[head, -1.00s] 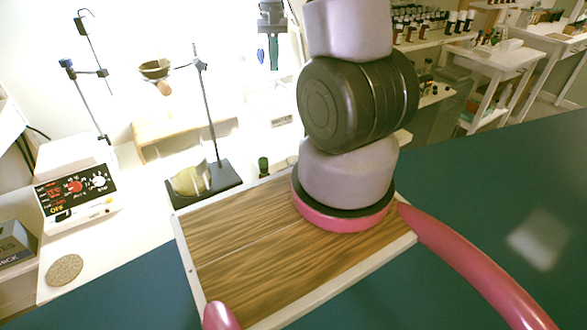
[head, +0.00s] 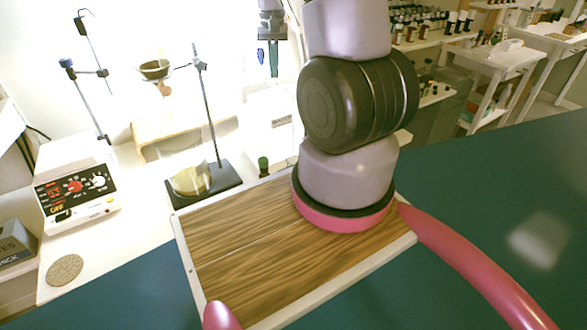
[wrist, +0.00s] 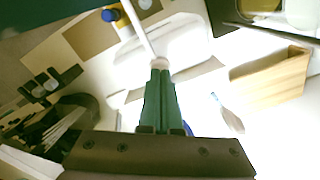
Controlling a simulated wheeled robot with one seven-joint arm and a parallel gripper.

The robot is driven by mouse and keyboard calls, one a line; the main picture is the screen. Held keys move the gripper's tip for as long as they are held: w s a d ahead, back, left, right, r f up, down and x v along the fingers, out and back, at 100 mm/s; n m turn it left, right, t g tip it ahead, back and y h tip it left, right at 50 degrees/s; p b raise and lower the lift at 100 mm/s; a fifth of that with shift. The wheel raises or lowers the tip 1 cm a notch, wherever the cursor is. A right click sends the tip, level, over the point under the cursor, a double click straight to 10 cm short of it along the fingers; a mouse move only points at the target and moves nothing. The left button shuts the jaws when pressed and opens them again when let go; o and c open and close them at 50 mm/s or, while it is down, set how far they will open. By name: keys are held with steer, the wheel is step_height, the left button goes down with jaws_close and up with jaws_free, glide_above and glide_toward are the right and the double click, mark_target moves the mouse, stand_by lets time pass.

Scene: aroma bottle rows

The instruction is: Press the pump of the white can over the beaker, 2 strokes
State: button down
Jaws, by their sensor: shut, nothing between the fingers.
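My gripper (head: 267,58) is shut and empty, beyond the wooden board in the head view. Its green fingers (wrist: 160,90) point away from the camera in the wrist view. A pale round piece (wrist: 160,63) shows at their tips, with a white rod (wrist: 142,32) running up and left; it looks like a pump head, but I cannot tell whether the fingers touch it. The white can's body is not clear against the bright bench. A glass beaker (head: 190,181) with yellowish contents stands on a black stand base (head: 222,178).
A hotplate-like device (head: 77,190) and a cork disc (head: 64,270) are at left. Stands with tall rods rise behind. A small green bottle (head: 263,165) is near the wooden board (head: 245,245). A blue cap (wrist: 110,15) and a wooden block (wrist: 275,80) show in the wrist view.

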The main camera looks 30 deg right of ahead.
steer(key=shift+f, duration=0.55)
steer(key=shift+r, duration=1.5)
steer(key=shift+r, duration=3)
